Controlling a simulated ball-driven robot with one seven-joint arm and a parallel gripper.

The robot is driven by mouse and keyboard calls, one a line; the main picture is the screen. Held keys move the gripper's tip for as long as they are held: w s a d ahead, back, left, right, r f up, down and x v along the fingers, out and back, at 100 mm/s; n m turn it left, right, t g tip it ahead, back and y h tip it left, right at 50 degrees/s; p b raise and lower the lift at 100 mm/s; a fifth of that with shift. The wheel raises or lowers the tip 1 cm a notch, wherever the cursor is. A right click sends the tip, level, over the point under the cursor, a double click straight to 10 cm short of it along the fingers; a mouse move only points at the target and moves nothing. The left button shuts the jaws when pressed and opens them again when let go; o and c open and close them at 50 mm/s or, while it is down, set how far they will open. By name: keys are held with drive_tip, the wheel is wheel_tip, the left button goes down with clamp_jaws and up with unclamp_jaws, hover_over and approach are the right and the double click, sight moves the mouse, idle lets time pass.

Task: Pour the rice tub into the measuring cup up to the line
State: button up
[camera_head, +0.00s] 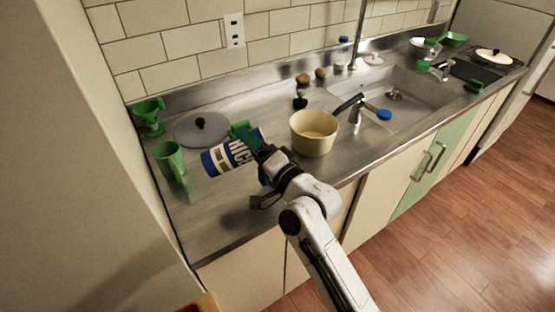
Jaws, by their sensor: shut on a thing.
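The rice tub (226,156), white with blue bands and blue lettering, is tilted far over on its side above the counter, its blue end towards the lower left. My gripper (257,146) is shut on it at its right end, and the fingers partly hide that end. A green cup (169,160) with a handle stands upright on the counter, left of the tub and apart from it. I cannot tell whether this is the measuring cup; no line or contents show. Another green thing (239,129) is partly hidden behind the tub.
A beige saucepan (314,133) with a black handle stands right of my gripper. A grey lid (202,129) and a green grinder-like thing (149,116) are at the back left. The sink (408,104) is further right. Bare counter (215,207) lies in front of the tub.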

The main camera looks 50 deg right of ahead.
drive_tip(key=shift+s+d+r+m+t, duration=0.25)
drive_tip(key=shift+d+m+t, duration=0.1)
drive_tip(key=shift+m, duration=0.15)
idle(0.9)
